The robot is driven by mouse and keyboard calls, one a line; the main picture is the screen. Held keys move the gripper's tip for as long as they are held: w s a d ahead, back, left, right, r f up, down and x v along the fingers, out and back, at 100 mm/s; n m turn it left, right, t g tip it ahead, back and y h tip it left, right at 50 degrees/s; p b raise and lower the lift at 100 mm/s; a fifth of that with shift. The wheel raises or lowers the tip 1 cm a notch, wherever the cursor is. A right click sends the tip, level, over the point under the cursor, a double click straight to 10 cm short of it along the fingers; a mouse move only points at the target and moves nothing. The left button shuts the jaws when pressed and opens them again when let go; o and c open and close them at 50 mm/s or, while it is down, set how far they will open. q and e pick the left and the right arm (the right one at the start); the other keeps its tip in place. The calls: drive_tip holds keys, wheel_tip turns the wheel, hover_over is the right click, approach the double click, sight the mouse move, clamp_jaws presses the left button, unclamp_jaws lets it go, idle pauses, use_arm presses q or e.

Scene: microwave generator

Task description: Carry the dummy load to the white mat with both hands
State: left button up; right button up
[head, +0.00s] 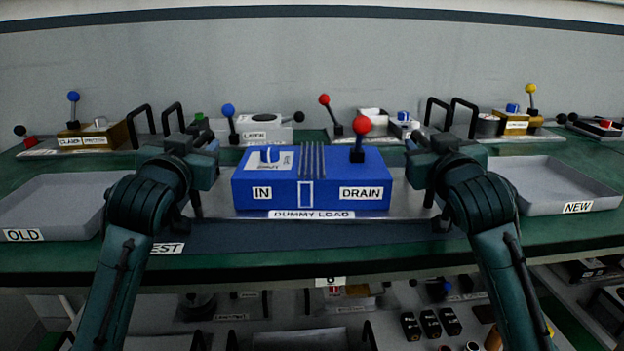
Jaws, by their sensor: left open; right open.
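The dummy load (310,188) is a blue box with IN and DRAIN labels, fins and a red-knobbed lever on top. It sits level in the middle of the bench, on a grey plate (400,205) with a DUMMY LOAD label at its front. My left gripper (203,165) is open beside the box's left end. My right gripper (420,160) is open beside its right end. Both appear empty, but their fingertips are partly hidden or too dark to make out. I cannot identify a white mat in this view.
An empty grey OLD tray (52,205) lies at left, and an empty NEW tray (550,182) at right. A dark TEST mat (300,237) lies in front of the load. Levers and black loop handles (140,122) line the back. A cluttered lower shelf (480,310) shows below.

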use_arm(q)
drive_tip(key=shift+c, duration=0.2)
use_arm(e)
drive_tip(key=shift+c, duration=0.2)
use_arm(q)
clamp_jaws()
use_arm(e)
clamp_jaws()
drive_tip(key=shift+d, duration=0.1)
idle(0.4)
use_arm(q)
drive_tip(key=shift+r, duration=0.25)
use_arm(e)
drive_tip(key=shift+r, duration=0.25)
